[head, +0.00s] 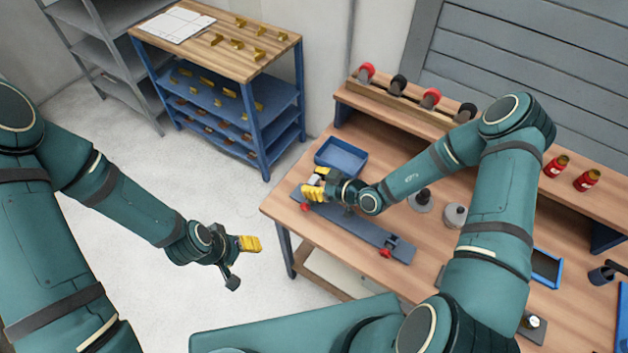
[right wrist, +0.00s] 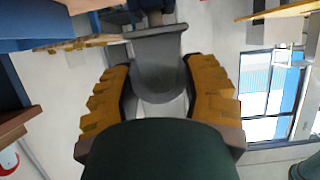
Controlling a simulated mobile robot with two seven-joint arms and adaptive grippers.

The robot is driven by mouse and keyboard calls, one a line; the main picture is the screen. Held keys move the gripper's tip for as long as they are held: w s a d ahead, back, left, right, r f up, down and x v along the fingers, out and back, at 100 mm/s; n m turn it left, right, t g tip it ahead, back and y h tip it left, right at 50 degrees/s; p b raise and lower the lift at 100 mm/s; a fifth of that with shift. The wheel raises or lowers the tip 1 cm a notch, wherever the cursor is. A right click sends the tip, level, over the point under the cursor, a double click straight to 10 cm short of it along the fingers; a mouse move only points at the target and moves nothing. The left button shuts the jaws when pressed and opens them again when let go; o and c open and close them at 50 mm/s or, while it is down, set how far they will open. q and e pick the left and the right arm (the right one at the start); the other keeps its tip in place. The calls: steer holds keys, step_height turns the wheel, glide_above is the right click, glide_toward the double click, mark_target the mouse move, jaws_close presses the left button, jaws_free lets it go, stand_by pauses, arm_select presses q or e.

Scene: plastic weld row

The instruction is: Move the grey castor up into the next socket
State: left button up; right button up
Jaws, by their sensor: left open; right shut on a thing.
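My right gripper (head: 314,191) is shut on a grey thing, apparently the grey castor, over the far left end of the long grey board (head: 360,228) on the workbench. In the right wrist view the grey castor (right wrist: 157,72) is a rounded grey piece between the two yellow fingers of my right gripper (right wrist: 157,92). In the head view the fingers and wrist hide most of it, and I cannot tell whether it touches the board. Sockets are too small to make out. My left gripper (head: 248,244) is open and empty over the floor, left of the bench.
A blue tray (head: 341,157) lies just behind my right gripper. Red pieces (head: 385,253) sit along the board. Grey round pieces (head: 455,215) stand on the bench to the right. A shelf with red and black rollers (head: 430,98) runs behind. A blue rack (head: 262,125) stands at the back left.

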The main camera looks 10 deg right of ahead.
steer(key=shift+f, duration=0.4)
stand_by(0.9)
steer(key=o, duration=1.7)
steer(key=shift+c, duration=0.2)
steer(key=shift+r+p, duration=1.25)
steer(key=shift+r, duration=2.25)
